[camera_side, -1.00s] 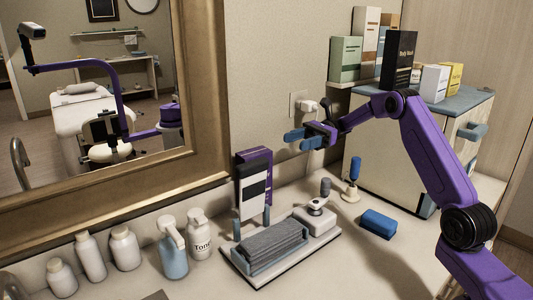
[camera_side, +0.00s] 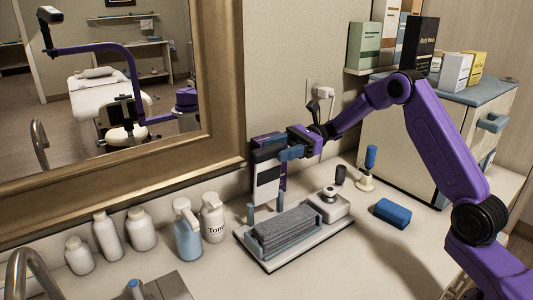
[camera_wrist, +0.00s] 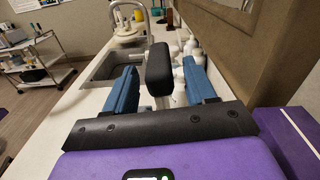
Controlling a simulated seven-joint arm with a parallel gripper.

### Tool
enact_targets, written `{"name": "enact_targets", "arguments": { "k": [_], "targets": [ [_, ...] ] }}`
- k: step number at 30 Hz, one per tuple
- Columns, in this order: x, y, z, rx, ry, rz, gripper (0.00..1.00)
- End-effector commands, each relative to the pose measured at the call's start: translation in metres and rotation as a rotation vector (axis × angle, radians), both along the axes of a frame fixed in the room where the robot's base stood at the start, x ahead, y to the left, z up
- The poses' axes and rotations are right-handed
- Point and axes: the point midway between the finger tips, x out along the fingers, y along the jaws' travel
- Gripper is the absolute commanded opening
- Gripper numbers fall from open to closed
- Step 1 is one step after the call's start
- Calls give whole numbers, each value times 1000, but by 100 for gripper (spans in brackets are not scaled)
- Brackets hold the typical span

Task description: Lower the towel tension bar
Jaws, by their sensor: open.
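Behind the towel rises an upright purple and white panel (camera_side: 268,172) with a dark band. My gripper (camera_side: 290,151) is open at the top of this panel, its blue fingers overlapping it in the side view. I cannot tell whether they touch it. In the wrist view a black rounded block (camera_wrist: 158,66) shows between the two blue fingers (camera_wrist: 159,88), with gaps on both sides. I cannot tell for certain which part is the tension bar.
A small white device with a dark knob (camera_side: 341,174) stands right of the towel. Several bottles (camera_side: 188,235) line the wall at left. A mirror and wall rise close behind my gripper.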

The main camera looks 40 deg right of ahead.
Motion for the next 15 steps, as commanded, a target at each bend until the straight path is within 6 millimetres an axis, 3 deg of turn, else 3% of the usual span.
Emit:
{"name": "enact_targets", "arguments": {
  "k": [6,15],
  "targets": [
    [0,30,0,1,0,1,55],
    [0,42,0,0,0,0,55]
  ]
}}
